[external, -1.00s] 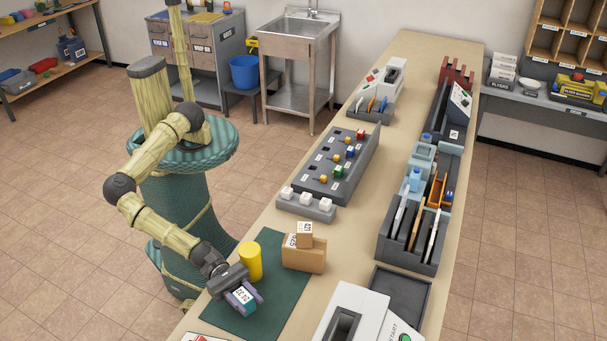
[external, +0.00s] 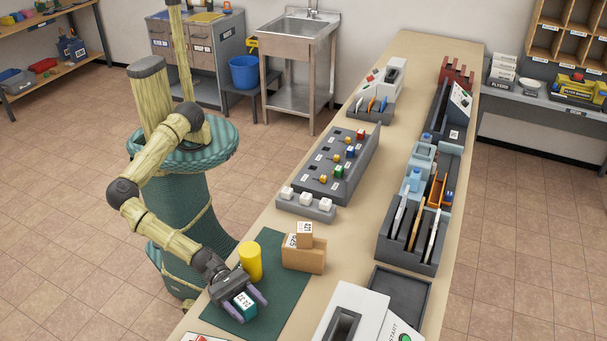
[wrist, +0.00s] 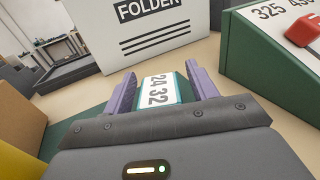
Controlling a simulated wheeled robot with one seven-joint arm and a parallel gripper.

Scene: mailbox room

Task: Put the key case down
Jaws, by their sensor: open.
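The key case (external: 245,304) is a small teal block with a white label on top. In the wrist view the key case (wrist: 160,90) shows the numbers "24 32" and lies between my fingers. My gripper (external: 247,306) is open around it, low over the dark green mat (external: 278,290). In the wrist view my gripper's purple fingers (wrist: 161,88) stand apart on either side of the case, with a visible gap at each side. The case appears to rest on the mat; its underside is hidden.
A yellow cylinder (external: 250,261) stands close behind my gripper. Cardboard boxes (external: 304,256) are stacked at the mat's far edge. A white folder machine (external: 350,318) stands to the right. The mat between them is clear.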

